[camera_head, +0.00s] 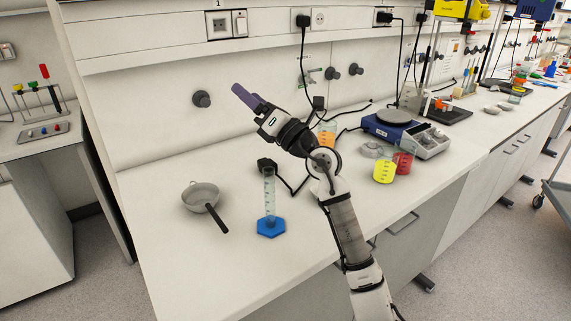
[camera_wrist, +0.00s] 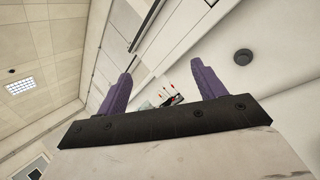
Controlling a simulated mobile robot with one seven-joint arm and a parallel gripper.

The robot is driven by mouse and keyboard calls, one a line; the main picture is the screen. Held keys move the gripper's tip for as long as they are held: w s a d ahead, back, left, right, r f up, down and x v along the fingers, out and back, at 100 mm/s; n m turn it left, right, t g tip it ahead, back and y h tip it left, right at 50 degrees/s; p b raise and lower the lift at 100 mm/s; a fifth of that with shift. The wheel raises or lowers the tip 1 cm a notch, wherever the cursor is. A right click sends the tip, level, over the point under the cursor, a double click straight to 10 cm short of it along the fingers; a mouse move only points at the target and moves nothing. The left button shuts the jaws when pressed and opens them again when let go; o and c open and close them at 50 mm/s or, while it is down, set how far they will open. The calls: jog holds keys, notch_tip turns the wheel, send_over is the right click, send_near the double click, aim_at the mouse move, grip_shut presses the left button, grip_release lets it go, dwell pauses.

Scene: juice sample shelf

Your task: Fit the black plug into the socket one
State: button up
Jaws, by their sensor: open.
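A black plug (camera_head: 265,164) lies on the white bench just behind the measuring cylinder, with its black cord running right and partly behind my arm. Socket one (camera_head: 219,25), under the label "1", is on the wall panel at upper left; its left half appears to be a free outlet. My gripper (camera_head: 244,95) has purple fingers and is raised above the bench, below and right of socket one and well above the plug. In the wrist view my gripper (camera_wrist: 162,70) has its two fingers apart with nothing between them. The wrist view shows neither the plug nor the socket.
A measuring cylinder (camera_head: 269,200) on a blue base and a grey pan (camera_head: 201,196) stand on the bench. Another black plug (camera_head: 303,20) sits in the wall.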

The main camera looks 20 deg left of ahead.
notch_tip(320, 180, down, 7)
jog(key=w+a+n+g+h, duration=0.1)
jog(key=w+a+n+h, duration=0.1)
jog(key=w+h, duration=0.15)
jog(key=n+h, duration=0.1)
jog(key=h, duration=0.9)
send_near(272, 165)
jog(key=shift+w+a+f, duration=0.15)
jog(key=shift+w+f, duration=0.05)
jog(key=shift+f, duration=0.25)
jog(key=shift+w+a+f, duration=0.15)
jog(key=shift+f, duration=0.25)
jog(key=shift+b+x, duration=0.75)
jog(key=shift+x, duration=3.6)
jog(key=shift+s+a+r, duration=0.1)
jog(key=shift+a, duration=0.05)
jog(key=c, duration=1.3)
jog(key=shift+r+p, duration=1.35)
jog(key=shift+r, duration=1.25)
jog(key=shift+f, duration=0.15)
